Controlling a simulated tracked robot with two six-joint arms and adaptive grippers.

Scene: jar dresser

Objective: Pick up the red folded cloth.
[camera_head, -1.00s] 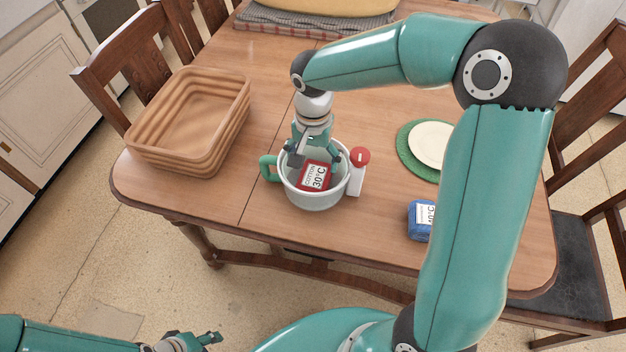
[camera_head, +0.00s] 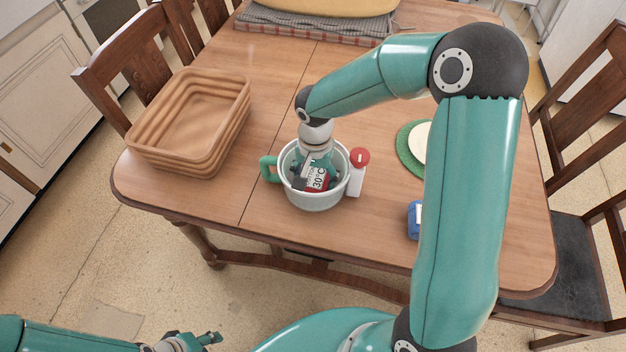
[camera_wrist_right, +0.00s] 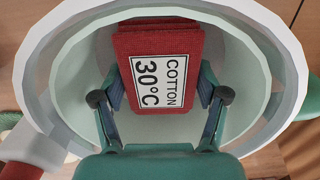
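The red folded cloth (camera_head: 317,181) stands inside a pale tub (camera_head: 315,200) with a green handle. Its white label reads "COTTON 30°C". My right gripper (camera_head: 316,174) reaches down into the tub and partly hides the cloth in the head view. In the right wrist view the cloth (camera_wrist_right: 165,65) lies between the two fingers of my right gripper (camera_wrist_right: 161,85), one at each side edge. The fingers are spread wide; firm contact with the cloth does not show. My left gripper (camera_head: 197,341) is low at the bottom edge, away from the table, its opening unclear.
A white bottle with a red cap (camera_head: 358,172) stands close to the tub's right side. A blue labelled item (camera_head: 413,222) and a green mat (camera_head: 410,160) with a cream plate are farther right. A brown basket (camera_head: 190,155) is at the left. Wood between basket and tub is clear.

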